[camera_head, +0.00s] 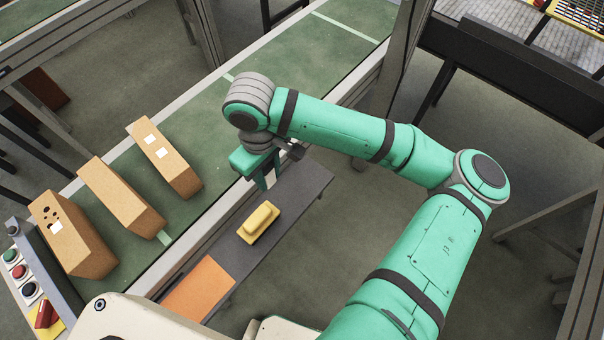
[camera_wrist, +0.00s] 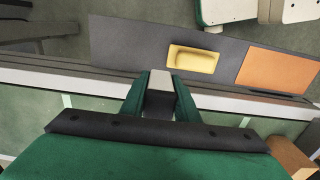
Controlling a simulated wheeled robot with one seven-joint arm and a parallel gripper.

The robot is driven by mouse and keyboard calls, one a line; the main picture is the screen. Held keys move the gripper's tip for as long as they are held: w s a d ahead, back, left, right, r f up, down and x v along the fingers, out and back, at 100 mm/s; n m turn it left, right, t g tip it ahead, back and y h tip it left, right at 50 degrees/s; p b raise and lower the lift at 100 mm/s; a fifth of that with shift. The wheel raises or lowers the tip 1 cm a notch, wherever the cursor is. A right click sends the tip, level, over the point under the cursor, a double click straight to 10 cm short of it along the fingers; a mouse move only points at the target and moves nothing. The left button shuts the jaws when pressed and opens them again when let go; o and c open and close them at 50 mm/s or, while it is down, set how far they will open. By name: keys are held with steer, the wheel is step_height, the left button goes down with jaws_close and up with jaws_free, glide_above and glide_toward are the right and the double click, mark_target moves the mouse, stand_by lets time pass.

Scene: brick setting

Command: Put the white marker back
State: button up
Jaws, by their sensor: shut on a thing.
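My gripper (camera_wrist: 161,88) is shut on a small pale block, the white marker (camera_wrist: 160,80), which shows between the two green fingers in the wrist view. In the head view my gripper (camera_head: 265,180) is above the dark shelf near the conveyor edge, and the marker is hard to make out there. The middle brick (camera_head: 120,195) shows no white square.
The bricks stand on a green conveyor (camera_head: 215,125) with pale rails. The dark shelf (camera_head: 295,185) along it bears a yellow block with a raised grip (camera_head: 259,222) and an orange patch (camera_head: 200,289). A control panel with buttons (camera_head: 30,290) is at the lower left.

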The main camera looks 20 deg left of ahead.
steer(key=w+d+f, duration=0.1)
steer(key=w+f, duration=0.1)
steer(key=w, duration=0.1)
steer(key=w+d+f, duration=0.2)
steer(key=f, duration=0.1)
steer(key=w+d+f, duration=0.2)
steer(key=w, duration=0.1)
steer(key=shift+w+d+f, duration=0.1)
steer(key=shift+w+f, duration=0.25)
steer(key=shift+f, duration=0.05)
steer(key=shift+w+d+f, duration=0.15)
steer(key=shift+f, duration=1.7)
steer(key=shift+f, duration=0.1)
steer(key=o, duration=0.8)
steer(key=shift+o, duration=0.2)
step_height(320, 180, up, 12)
